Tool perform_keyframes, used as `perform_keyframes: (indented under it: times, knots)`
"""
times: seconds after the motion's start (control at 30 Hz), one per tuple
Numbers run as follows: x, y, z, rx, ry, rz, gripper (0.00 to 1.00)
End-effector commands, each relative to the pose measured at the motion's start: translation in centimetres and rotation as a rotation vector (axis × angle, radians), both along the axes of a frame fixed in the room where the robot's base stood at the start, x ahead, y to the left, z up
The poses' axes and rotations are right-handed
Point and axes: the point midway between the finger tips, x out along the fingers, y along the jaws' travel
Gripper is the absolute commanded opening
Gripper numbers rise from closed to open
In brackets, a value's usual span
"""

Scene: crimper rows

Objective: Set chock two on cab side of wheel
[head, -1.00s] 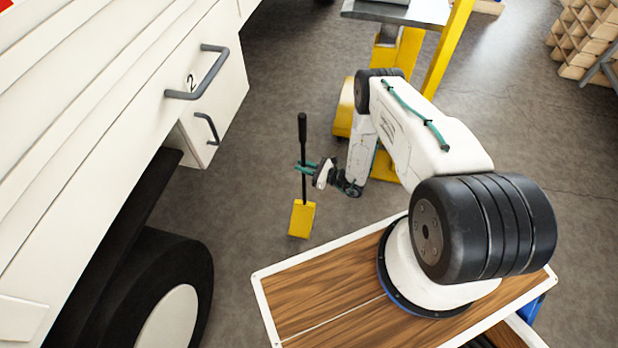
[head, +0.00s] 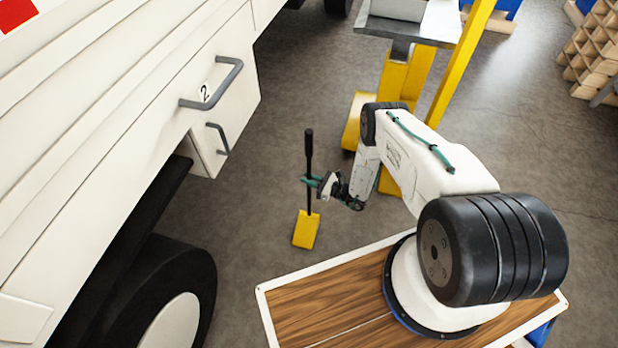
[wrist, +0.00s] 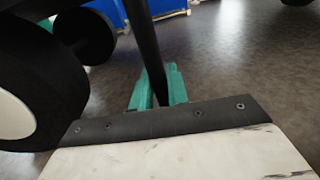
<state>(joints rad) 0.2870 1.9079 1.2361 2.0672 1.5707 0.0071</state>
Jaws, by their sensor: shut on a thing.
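A yellow chock (head: 306,230) with an upright black handle (head: 309,150) hangs from my gripper (head: 311,181) in the head view. The green fingers are shut around the handle, above the yellow block. In the wrist view the handle (wrist: 147,50) runs up between the green fingers (wrist: 158,90); the yellow block is hidden there. The truck's black wheel (head: 165,300) with a pale hub is at the lower left, and the chock is to its right, apart from it. The wheel also shows at the left of the wrist view (wrist: 50,90).
The white truck side has a panel marked 2 (head: 222,95) with grey handles. A yellow stand with a metal top (head: 415,22) is behind my arm. Wooden racks (head: 598,50) stand at the upper right. Grey floor is clear between the wheel and the chock.

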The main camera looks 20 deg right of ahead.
Motion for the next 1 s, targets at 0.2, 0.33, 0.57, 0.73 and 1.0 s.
perform_keyframes:
  times: [0.2,0.33,0.57,0.73,1.0]
  knots:
    - [0.1,0.0,0.1,0.002,-0.004,0.0,0.0]
    - [0.0,0.0,-0.2,0.0,0.0,0.0,0.27]
    - [0.0,0.0,-0.2,0.0,0.0,0.0,0.38]
    - [-0.1,-0.1,0.1,0.0,0.0,-0.001,0.38]
    - [-3.4,-3.7,0.0,0.001,0.001,-0.006,0.38]
